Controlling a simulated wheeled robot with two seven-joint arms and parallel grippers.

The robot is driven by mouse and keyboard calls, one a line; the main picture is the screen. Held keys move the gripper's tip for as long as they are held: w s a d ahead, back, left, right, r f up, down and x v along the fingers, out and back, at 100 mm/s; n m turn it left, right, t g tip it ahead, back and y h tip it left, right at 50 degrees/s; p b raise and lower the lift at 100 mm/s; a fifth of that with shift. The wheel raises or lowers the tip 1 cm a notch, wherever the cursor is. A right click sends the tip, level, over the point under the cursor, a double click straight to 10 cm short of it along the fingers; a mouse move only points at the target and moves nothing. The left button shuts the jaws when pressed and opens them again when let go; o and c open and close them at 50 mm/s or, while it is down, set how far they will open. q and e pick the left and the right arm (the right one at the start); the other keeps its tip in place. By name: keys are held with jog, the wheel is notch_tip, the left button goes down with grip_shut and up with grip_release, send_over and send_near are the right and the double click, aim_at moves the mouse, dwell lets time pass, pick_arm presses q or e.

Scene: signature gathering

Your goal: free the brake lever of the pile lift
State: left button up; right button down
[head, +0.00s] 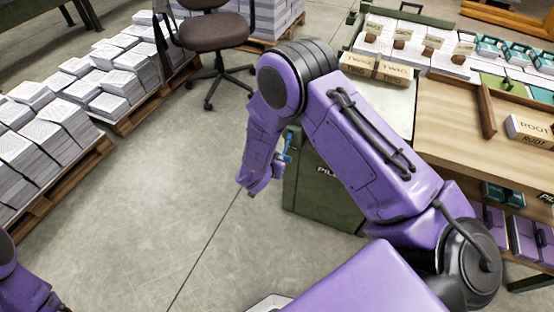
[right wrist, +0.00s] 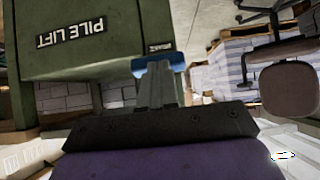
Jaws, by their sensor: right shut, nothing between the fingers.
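The pile lift is a green cabinet (head: 318,185) beside the work table, partly covered by my right arm. A blue brake lever (head: 288,147) stands out from its left side. In the right wrist view the cabinet (right wrist: 85,42) appears upside down, lettered PILE LIFT, with the blue lever (right wrist: 158,63) near its corner.
Paper stacks on pallets (head: 95,141) line the left. An office chair (head: 212,32) stands behind, also in the right wrist view (right wrist: 292,88). The table (head: 448,118) at right holds boxes and trays. The floor (head: 170,185) left of the lift is clear.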

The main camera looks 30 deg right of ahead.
jog(key=p+v, duration=0.4)
jog(key=v, duration=0.9)
jog(key=shift+r, duration=0.5)
